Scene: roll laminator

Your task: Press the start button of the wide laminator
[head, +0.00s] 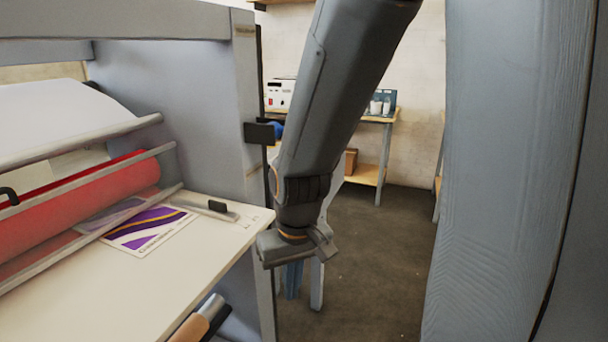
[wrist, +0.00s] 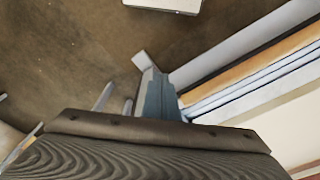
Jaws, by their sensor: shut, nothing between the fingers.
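The wide laminator (head: 190,110) fills the left of the head view, with a grey side frame, a red roller (head: 75,205) and a pale feed table (head: 110,290). A dark box (head: 262,132) is fixed to the outer edge of its side frame. I cannot make out a start button in either view. My arm hangs down in the middle of the head view. My gripper (head: 296,246) is at its lower end, just right of the feed table's edge, shut and empty. It appears apart from the machine. Its fingertips are hard to make out.
A purple and white print (head: 145,225) lies on the feed table. A wooden bench (head: 388,116) with a white device (head: 280,94) stands at the back wall. A large grey surface (head: 510,170) blocks the right. Brown floor (head: 375,260) is open between them.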

